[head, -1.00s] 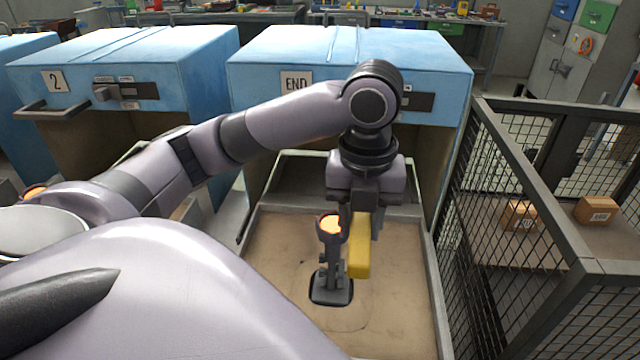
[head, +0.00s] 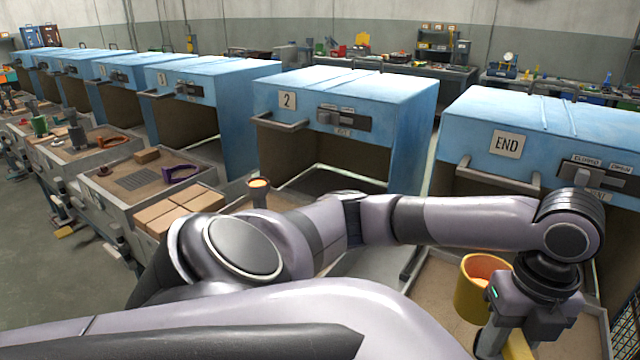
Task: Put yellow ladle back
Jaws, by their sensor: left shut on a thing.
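The yellow ladle (head: 469,299) is at the lower right of the head view, with an orange inside showing in its round cup. My left gripper (head: 505,338) is beside the cup, over the tray of the END furnace, and is shut on the ladle. Part of the ladle's yellow handle shows between and below the fingers, and the picture's bottom edge cuts off the rest. My right gripper is not in view.
The blue END furnace (head: 540,135) stands behind my left gripper. Blue furnace 2 (head: 350,95) and several more stretch left. Trays with tan bricks (head: 175,212), a purple tool (head: 180,173) and an orange tool (head: 105,142) stand before them. Grey floor is open at far left.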

